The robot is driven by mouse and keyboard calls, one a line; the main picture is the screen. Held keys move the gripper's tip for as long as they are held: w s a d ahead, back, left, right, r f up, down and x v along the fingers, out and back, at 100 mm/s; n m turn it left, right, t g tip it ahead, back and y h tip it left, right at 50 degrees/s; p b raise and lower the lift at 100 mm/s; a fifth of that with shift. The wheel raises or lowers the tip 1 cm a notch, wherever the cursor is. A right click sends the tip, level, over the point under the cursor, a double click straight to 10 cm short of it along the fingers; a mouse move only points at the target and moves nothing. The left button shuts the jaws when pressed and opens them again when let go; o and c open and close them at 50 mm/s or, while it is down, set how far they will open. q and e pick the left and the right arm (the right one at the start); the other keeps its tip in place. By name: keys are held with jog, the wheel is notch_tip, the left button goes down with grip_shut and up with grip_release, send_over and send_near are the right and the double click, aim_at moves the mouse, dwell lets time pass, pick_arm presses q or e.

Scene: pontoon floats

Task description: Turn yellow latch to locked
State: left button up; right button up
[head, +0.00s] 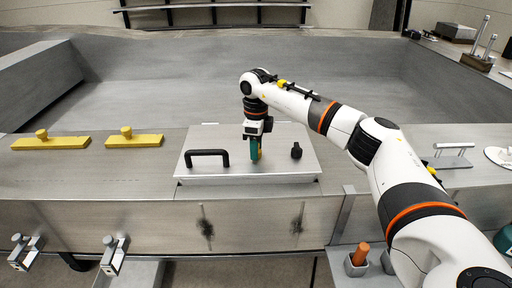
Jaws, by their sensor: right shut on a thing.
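My right gripper (256,136) points down over the light metal hatch plate (220,165) and is shut on a small teal piece (254,150). The lower end of the teal piece is close to the plate; I cannot tell if it touches. A thin yellowish edge shows beside it, too small to identify. Two yellow bars with round knobs lie on the deck left of the plate: a left bar (62,143) and a right bar (145,140). I cannot tell whether either is the latch, and no lock marking is readable. My left gripper is out of view.
The plate carries a black handle (207,153) and a black knob (296,151). An orange-handled item (361,254) stands in a holder at the front. Metal clamps (113,254) hang at the front left. A grey basin (170,95) lies behind. My right arm covers the right side.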

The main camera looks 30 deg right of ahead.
jog(key=shift+n, duration=1.3)
jog(key=shift+r, duration=0.1)
jog(key=o, duration=1)
jog(key=shift+w+r+b, duration=0.1)
jog(key=shift+r+b, duration=0.2)
jog(key=shift+r, duration=0.05)
notch_tip(320, 180, up, 11)
jog(key=b, duration=0.2)
jog(key=shift+r+b, duration=0.15)
jog(key=shift+b, duration=0.25)
